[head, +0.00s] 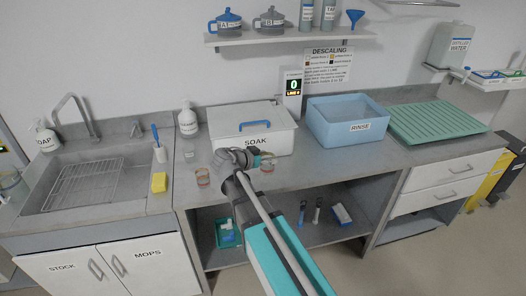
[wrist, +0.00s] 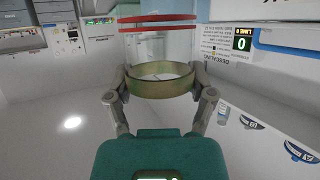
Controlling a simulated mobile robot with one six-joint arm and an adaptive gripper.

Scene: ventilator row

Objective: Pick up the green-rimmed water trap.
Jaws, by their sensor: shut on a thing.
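My gripper (head: 257,159) is over the counter in front of the SOAK bin. In the wrist view my gripper (wrist: 160,92) is shut, its fingers on both sides of an olive-green rim. This is the green-rimmed water trap (wrist: 160,84), a round clear cup. Red bands (wrist: 158,24) show beyond it in the wrist view; I cannot tell whether they belong to it or to another cup. In the head view, a small clear cup with a reddish tint (head: 203,178) stands on the counter left of my gripper. My gripper partly hides the held trap there.
The white SOAK bin (head: 250,134) is lidded, with a blue handle. The blue RINSE tub (head: 346,122) and green drying rack (head: 440,118) are to its right. The sink (head: 90,185) and yellow sponge (head: 159,182) are at left. Bare counter lies before the RINSE tub.

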